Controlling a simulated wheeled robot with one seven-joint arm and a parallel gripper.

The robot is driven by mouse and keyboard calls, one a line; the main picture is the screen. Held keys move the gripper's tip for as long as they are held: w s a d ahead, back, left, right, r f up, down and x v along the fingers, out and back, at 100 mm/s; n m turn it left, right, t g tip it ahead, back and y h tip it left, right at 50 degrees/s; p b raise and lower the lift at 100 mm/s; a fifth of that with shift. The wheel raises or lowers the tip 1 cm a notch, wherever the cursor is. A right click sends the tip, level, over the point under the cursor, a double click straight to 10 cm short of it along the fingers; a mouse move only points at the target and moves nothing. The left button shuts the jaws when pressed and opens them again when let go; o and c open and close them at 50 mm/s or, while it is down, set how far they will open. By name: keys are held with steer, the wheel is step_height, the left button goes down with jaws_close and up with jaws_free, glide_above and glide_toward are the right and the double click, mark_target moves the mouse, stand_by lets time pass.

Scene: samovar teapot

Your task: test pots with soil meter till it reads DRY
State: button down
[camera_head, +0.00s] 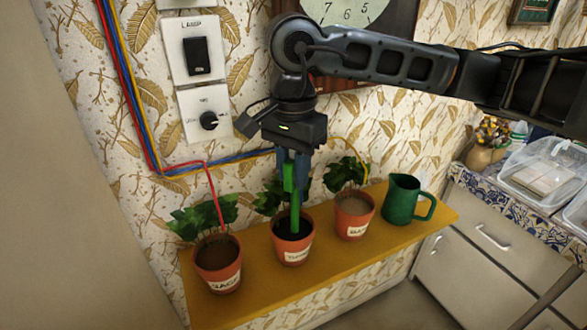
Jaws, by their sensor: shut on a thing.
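Three terracotta pots with leafy plants and paper labels stand in a row on a yellow shelf (260,305): the left pot (219,270), the middle pot (293,248) and the right pot (354,222). The left and right pots show brownish soil, the middle one darker soil. My gripper (292,168) points down over the middle pot, shut on the green soil meter (293,190). The meter is upright and its lower end meets the middle pot's soil; how deep it sits I cannot tell. Its reading is not visible.
A green jug (403,200) stands at the shelf's right end. Coloured wires (135,95) run down the wall and along behind the pots. A lamp switch (196,56) and a knob panel (207,120) are on the wall. A counter with clear containers (545,170) is at right.

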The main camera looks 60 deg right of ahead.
mark_target(293, 194)
steer(key=shift+f+b, duration=2.9)
steer(key=shift+b, duration=0.4)
steer(key=c, duration=0.8)
jaws_free()
steer(key=shift+c, duration=0.2)
steer(key=shift+r, duration=3.95)
